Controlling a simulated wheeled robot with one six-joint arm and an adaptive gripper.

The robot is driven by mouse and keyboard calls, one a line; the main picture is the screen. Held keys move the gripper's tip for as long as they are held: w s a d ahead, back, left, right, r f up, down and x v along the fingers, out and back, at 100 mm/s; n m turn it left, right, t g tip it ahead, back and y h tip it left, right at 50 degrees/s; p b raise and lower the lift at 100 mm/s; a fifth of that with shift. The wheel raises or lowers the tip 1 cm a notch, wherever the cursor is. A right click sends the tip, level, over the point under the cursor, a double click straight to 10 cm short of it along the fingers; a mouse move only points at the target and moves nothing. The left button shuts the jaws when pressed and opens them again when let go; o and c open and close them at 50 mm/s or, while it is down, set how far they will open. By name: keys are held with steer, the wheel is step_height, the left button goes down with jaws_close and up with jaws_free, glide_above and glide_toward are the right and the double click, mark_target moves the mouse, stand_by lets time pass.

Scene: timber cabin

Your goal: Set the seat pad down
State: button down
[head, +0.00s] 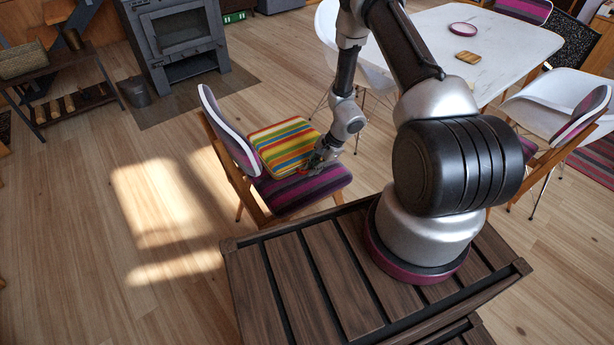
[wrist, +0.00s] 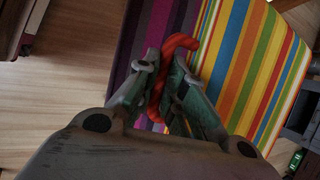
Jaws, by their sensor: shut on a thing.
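The seat pad (head: 283,146) has bright stripes of yellow, orange, green, blue and red. In the head view it is above the seat of a purple-striped chair (head: 306,187), close to the backrest; I cannot tell whether it rests fully on the seat. My gripper (head: 318,162) is at the pad's near right side, low over the seat. In the wrist view the pad (wrist: 255,65) fills the right side, and my gripper (wrist: 163,88) is shut on a red cord loop (wrist: 178,42) at its edge. Part of the pad's near edge is hidden by the fingers.
The chair backrest (head: 230,135) rises left of the pad. A white table (head: 480,45) with a round dish (head: 463,27) and a small board (head: 466,57) stands at upper right, with white chairs around it. A stove (head: 180,45) stands behind. Floor at left is clear.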

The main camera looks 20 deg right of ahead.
step_height(320, 180, down, 6)
steer(key=shift+r, duration=0.2)
steer(key=c, duration=1.5)
jaws_free()
steer(key=shift+r, duration=0.1)
